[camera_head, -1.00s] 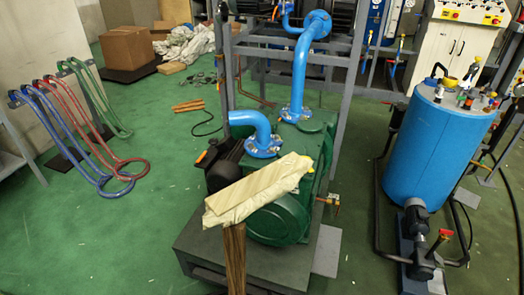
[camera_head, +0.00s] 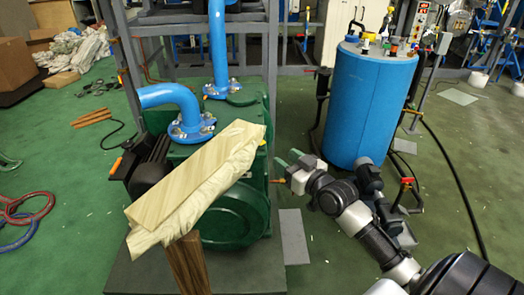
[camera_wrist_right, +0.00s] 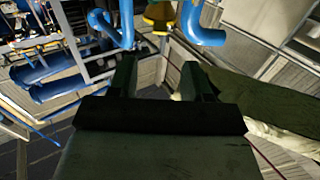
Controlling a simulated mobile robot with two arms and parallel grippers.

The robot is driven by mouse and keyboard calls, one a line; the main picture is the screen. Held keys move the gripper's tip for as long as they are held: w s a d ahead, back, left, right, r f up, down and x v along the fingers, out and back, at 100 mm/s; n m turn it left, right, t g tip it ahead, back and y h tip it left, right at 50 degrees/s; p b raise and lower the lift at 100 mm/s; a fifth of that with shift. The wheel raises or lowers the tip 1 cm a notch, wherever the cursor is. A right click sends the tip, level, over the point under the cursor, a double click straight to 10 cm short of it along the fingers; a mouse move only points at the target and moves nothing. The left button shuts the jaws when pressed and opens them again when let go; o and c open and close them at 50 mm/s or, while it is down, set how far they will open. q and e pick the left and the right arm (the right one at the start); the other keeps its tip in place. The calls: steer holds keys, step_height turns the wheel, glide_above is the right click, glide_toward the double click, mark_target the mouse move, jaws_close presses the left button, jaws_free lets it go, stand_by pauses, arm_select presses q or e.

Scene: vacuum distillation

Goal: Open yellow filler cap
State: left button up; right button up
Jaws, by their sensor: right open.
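The yellow filler cap (camera_wrist_right: 158,14) shows at the top of the right wrist view, between two blue pipes. It lies ahead of the gap between my fingers, apart from them, and its upper part is cut off. In the head view the cap on the green pump (camera_head: 225,215) is hard to make out behind the wrapped board. My right gripper (camera_head: 292,160) is open and empty, just right of the pump. Its two fingers (camera_wrist_right: 160,80) also show in the right wrist view. My left gripper is not in view.
A board with pale wrapping (camera_head: 195,185) rests on a wooden post (camera_head: 188,265) in front of the pump. Blue flanged pipes (camera_head: 170,97) rise from the pump. A blue tank (camera_head: 365,105) stands behind my right arm.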

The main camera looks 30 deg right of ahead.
mark_target(262, 142)
steer(key=w, duration=0.9)
steer(key=shift+a+b, duration=0.4)
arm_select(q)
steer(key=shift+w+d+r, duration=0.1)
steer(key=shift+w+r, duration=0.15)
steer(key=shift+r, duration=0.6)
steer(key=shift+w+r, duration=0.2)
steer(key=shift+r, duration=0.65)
arm_select(e)
steer(key=shift+w+a, duration=0.1)
steer(key=shift+w, duration=0.6)
steer(key=shift+c, duration=0.3)
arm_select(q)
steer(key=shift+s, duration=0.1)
arm_select(e)
jaws_close()
